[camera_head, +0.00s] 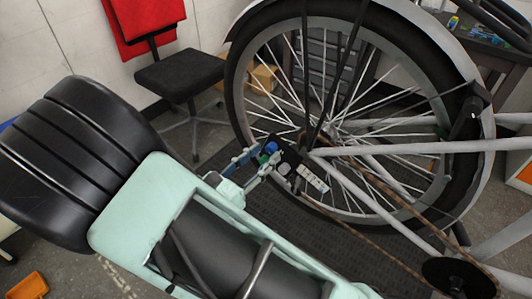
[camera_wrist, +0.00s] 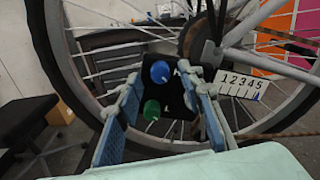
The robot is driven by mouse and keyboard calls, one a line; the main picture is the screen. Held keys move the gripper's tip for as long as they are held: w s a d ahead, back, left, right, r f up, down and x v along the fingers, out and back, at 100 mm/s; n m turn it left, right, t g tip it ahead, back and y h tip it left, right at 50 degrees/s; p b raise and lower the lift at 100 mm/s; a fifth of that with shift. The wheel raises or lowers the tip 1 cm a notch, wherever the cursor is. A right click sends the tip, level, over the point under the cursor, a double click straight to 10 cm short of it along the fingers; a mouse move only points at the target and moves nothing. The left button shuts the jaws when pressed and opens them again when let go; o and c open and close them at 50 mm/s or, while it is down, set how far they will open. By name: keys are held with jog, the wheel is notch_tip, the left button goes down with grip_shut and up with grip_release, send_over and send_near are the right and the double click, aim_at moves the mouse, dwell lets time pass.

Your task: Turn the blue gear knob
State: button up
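The blue gear knob (camera_wrist: 160,72) sits on a black panel (camera_wrist: 177,92) by the bike's rear wheel hub. A green knob (camera_wrist: 152,110) is just below it on the same panel. The blue knob also shows in the head view (camera_head: 271,147), with the green knob (camera_head: 264,159) beside it. My gripper (camera_wrist: 161,84) is open, with one pale blue-padded finger to each side of the knobs. In the wrist view the blue knob lies between the fingertips, with gaps on both sides. I cannot tell how far ahead of the fingertips it is.
A white number strip (camera_wrist: 243,83) reading 12345 is just right of my right finger. The spoked rear wheel (camera_head: 240,90) and a brown chain (camera_head: 375,205) are close by. A black chair (camera_head: 180,75) with a red cloth (camera_head: 145,15) stands behind at left.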

jog(key=shift+x, duration=0.95)
jog(key=shift+c, duration=0.2)
grip_shut()
